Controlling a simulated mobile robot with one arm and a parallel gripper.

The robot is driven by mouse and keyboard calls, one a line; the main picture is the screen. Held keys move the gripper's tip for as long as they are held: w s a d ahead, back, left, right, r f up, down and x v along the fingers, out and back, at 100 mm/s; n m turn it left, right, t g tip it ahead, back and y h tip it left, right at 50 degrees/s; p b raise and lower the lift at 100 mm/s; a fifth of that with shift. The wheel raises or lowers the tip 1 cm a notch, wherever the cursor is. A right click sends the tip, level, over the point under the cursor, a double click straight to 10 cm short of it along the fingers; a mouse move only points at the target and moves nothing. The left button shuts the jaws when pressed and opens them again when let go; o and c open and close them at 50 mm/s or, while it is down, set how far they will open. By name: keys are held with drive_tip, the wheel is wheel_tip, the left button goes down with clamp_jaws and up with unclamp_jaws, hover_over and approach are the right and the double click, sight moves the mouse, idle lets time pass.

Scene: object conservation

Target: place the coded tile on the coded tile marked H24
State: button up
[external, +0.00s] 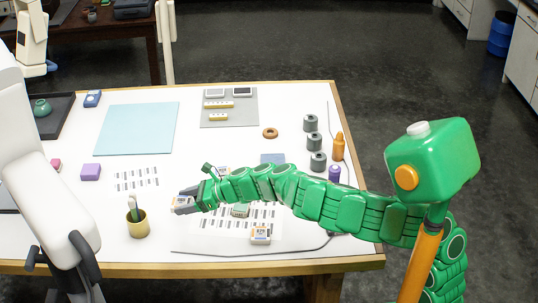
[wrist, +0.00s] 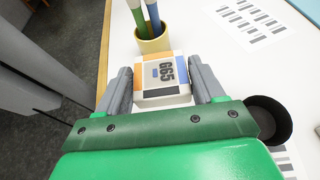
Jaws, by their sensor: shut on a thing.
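My gripper (external: 187,201) is at the left end of my green arm, over the white table. In the wrist view my gripper (wrist: 160,75) has its two grey fingers shut on a coded tile (wrist: 162,91). That tile is pale with orange and blue patches and dark characters that look like 665. Another coded tile (external: 260,235), with an orange patch, lies near the front edge; its code is too small to read. I cannot make out a tile marked H24. My arm hides part of the table behind it.
A gold cup (external: 137,225) with pens stands just left of my gripper; the cup also shows ahead in the wrist view (wrist: 154,42). Printed sheets (external: 137,179), a purple block (external: 91,172), a light-blue mat (external: 137,128) and several grey cylinders (external: 318,161) lie around.

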drive_tip(key=w+d+r+n+g, duration=0.1)
drive_tip(key=w+d+r, duration=0.2)
drive_tip(key=w+d, duration=0.6)
drive_tip(key=w+d+r, duration=0.3)
drive_tip(key=w+d, duration=0.3)
drive_tip(key=d, duration=0.6)
hover_over(227, 171)
drive_tip(key=shift+s+d+f, duration=0.1)
drive_tip(key=shift+s+f, duration=0.05)
drive_tip(key=shift+f, duration=2.3)
drive_tip(key=shift+s+d+f, duration=0.1)
drive_tip(key=shift+f, duration=2.3)
drive_tip(key=shift+a+f, duration=0.1)
drive_tip(key=shift+w+a+f, duration=0.1)
drive_tip(key=shift+w+f, duration=0.05)
drive_tip(key=shift+w, duration=0.05)
drive_tip(key=shift+w+f, duration=0.1)
drive_tip(key=shift+f, duration=1.55)
drive_tip(key=shift+f, duration=0.1)
drive_tip(key=o, duration=1.1)
